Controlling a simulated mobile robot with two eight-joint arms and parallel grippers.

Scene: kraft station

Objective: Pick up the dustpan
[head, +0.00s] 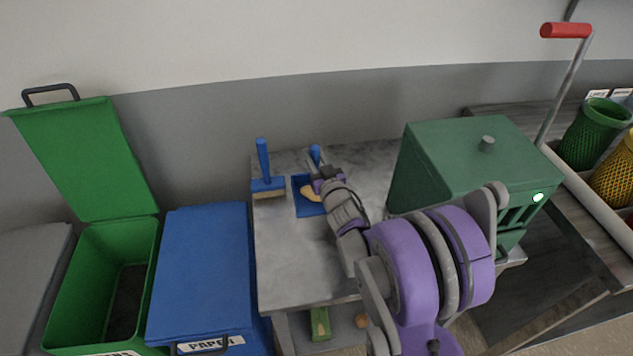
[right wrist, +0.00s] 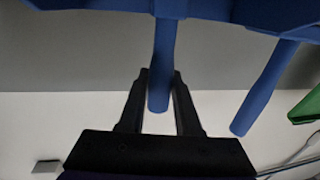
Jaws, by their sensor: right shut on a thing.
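The blue dustpan (head: 311,209) is at the back of the grey table in the head view, with its handle (head: 315,152) pointing up. A tan piece (head: 310,191) shows in its pan. My right gripper (head: 318,168) is at the handle and shut on it. In the right wrist view the dustpan handle (right wrist: 163,60) lies between the two black fingers (right wrist: 160,95). My wrist hides part of the pan in the head view, so I cannot tell whether it touches the table. My left gripper is not in view.
A blue brush (head: 268,185) stands upright just left of the dustpan. A green box with a red-handled crank (head: 470,150) stands at the table's right. A blue paper bin (head: 205,265) and an open green bin (head: 85,155) are to the left. The table's front left is clear.

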